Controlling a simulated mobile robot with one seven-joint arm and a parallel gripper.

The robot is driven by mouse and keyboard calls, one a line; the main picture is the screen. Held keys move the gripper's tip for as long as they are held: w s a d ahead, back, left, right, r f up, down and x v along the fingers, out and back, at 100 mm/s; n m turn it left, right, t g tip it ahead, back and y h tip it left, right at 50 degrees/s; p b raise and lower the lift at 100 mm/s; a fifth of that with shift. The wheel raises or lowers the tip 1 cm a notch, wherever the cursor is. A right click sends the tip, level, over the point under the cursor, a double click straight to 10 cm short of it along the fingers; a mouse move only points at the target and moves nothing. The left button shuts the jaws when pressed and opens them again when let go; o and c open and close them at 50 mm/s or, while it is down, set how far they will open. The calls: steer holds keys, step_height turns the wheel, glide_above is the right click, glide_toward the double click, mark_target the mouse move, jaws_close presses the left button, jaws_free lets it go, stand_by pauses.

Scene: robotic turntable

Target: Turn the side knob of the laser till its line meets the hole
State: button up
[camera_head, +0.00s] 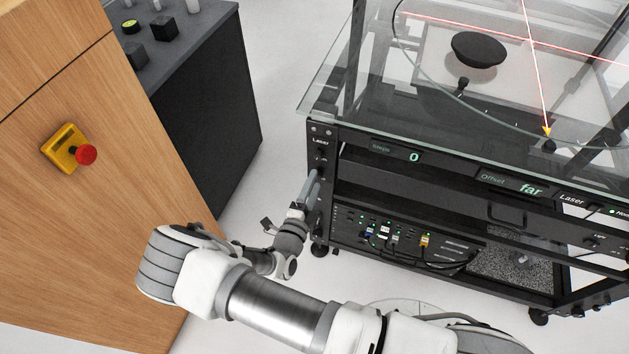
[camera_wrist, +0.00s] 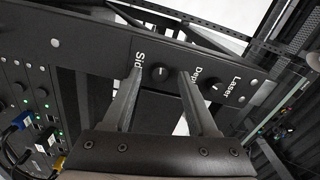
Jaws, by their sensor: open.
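In the wrist view, my gripper (camera_wrist: 160,76) is open, with one finger on each side of the side knob (camera_wrist: 158,72), a small black dial beside the "Sid…" label. I cannot tell whether the fingers touch it. The depth knob (camera_wrist: 213,86) is just outside the right finger. In the head view, my gripper (camera_head: 314,184) is at the cabinet's left front post, below the "Laser" label (camera_head: 321,141). I cannot make out the hole.
A black disc (camera_head: 478,48) shows at the glass top. Cables (camera_head: 425,242) sit on the lower shelf. A wooden cabinet with a red button (camera_head: 86,154) stands at left.

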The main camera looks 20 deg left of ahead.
steer(key=s+a+p, duration=0.1)
steer(key=s, duration=1.5)
steer(key=shift+a, duration=0.15)
steer(key=w+d+r+m+g+h, duration=0.35)
steer(key=d+r+m+g, duration=0.5)
steer(key=r+m, duration=0.6)
steer(key=w+d+r+m+g+h, duration=0.35)
steer(key=d+r+m+g, duration=0.6)
steer(key=m, duration=0.85)
steer(key=s+d+r+m+t+y, duration=0.3)
steer(key=s+d+r+m+y, duration=0.15)
steer(key=r+m, duration=0.55)
steer(key=s+d+r+m+t+y, duration=0.2)
steer(key=s+d+r+m+y, duration=0.35)
steer(key=m, duration=0.65)
step_height(320, 180, up, 15)
steer(key=w+h+p, duration=0.1)
steer(key=p, duration=1.2)
steer(key=shift+w+d+t+h+p, duration=0.2)
steer(key=shift+d+t+h+p, duration=0.1)
steer(key=shift+d+h, duration=0.15)
